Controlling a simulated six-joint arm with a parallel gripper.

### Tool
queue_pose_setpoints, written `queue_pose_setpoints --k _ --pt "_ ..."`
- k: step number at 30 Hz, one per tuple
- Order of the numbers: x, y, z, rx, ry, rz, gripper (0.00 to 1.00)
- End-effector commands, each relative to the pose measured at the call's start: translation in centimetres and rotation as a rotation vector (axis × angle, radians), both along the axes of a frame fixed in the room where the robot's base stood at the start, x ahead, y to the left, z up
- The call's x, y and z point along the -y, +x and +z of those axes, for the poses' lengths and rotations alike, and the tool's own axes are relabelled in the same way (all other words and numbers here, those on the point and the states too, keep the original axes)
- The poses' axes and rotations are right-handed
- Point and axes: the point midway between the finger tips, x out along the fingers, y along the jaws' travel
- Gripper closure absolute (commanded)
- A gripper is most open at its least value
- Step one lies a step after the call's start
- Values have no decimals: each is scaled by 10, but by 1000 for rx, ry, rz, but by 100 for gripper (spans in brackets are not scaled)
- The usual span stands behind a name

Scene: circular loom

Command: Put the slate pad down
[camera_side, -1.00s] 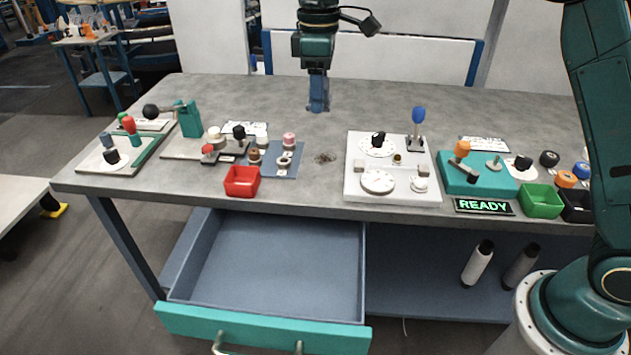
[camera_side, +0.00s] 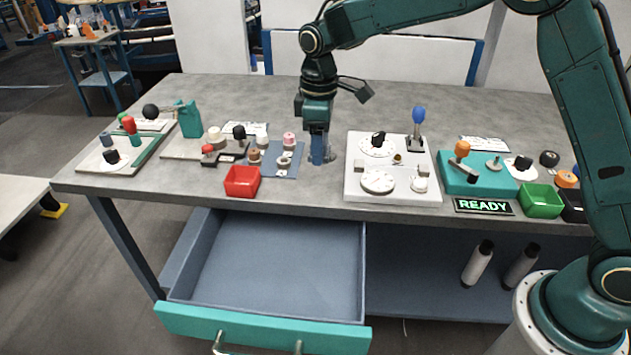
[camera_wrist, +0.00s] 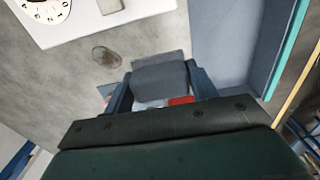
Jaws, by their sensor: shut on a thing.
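My gripper (camera_side: 318,160) points down just above the grey table, between the blue-grey mat and the white dial panel. In the wrist view my gripper (camera_wrist: 160,88) has its two fingers on either side of the slate pad (camera_wrist: 160,78), a rounded grey block, and is shut on it. In the side view the pad cannot be told apart from the blue fingers. Whether it touches the table cannot be seen. A dark round smudge (camera_wrist: 106,56) on the tabletop lies close by, and the gripper partly covers it in the side view.
The blue-grey mat (camera_side: 272,172) with spools and the red bin (camera_side: 242,181) are left of my gripper. The white dial panel (camera_side: 352,187) with a blue-knobbed lever is to the right. An open, empty drawer (camera_side: 270,265) juts out below. The table behind is clear.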

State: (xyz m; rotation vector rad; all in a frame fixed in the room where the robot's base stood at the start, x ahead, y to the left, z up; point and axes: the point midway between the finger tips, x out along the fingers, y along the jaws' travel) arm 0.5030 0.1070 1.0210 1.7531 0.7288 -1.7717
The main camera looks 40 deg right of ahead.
Motion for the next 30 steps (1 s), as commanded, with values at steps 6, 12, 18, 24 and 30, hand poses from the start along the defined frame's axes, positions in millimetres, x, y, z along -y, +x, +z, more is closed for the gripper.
queue_pose_setpoints --k 6,12,18,24,30 --pt "0 -1 -35 -3 0 0 76" --pt "0 0 -44 1 1 0 76" --pt "0 0 -47 -1 0 0 76" --pt "0 0 -68 -4 -1 0 76" --pt "0 0 -85 0 0 0 76"
